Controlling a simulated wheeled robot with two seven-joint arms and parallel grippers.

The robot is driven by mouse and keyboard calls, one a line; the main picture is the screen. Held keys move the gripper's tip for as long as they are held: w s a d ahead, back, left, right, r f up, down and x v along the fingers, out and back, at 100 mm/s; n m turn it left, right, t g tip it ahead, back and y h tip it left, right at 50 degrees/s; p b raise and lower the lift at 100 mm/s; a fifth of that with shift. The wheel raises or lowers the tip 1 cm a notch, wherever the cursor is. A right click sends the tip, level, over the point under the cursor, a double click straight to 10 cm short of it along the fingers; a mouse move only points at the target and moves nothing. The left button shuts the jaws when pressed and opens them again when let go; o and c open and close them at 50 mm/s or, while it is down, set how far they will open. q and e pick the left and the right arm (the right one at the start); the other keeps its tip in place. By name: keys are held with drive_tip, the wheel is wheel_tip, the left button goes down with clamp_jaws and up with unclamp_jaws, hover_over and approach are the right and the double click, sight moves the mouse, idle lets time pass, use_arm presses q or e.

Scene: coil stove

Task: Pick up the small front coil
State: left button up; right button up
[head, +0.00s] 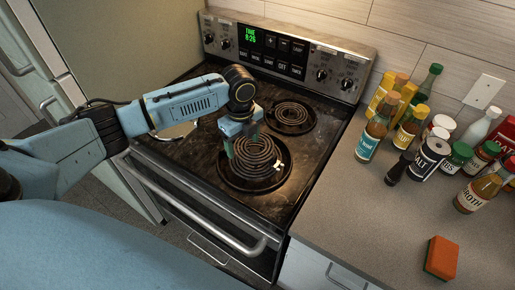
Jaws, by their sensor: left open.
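The coil stove's cooktop (318,150) shows two dark coils on its right side. The front right coil (256,160) sits over a dark round pan and looks the larger; the rear right coil (291,114) looks smaller. At the front left, a shiny round burner pan (174,131) shows partly under my left arm; whether a coil lies in it is hidden. My left gripper (243,142) is open and points down at the left and far edge of the front right coil. I cannot tell whether its fingers touch the coil. My right gripper is out of view.
The control panel (272,50) with knobs and a green display stands behind the cooktop. The oven handle (200,208) runs along the front. On the right counter (360,200) are several bottles and jars, with an orange sponge (441,257) nearer.

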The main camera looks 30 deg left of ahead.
sight(244, 153)
use_arm(q)
drive_tip(key=f, duration=0.5)
drive_tip(key=shift+w+a, duration=0.15)
drive_tip(key=shift+w, duration=0.2)
drive_tip(key=shift+r, duration=0.1)
drive_tip(key=shift+c, duration=0.4)
drive_tip(key=c, duration=1.2)
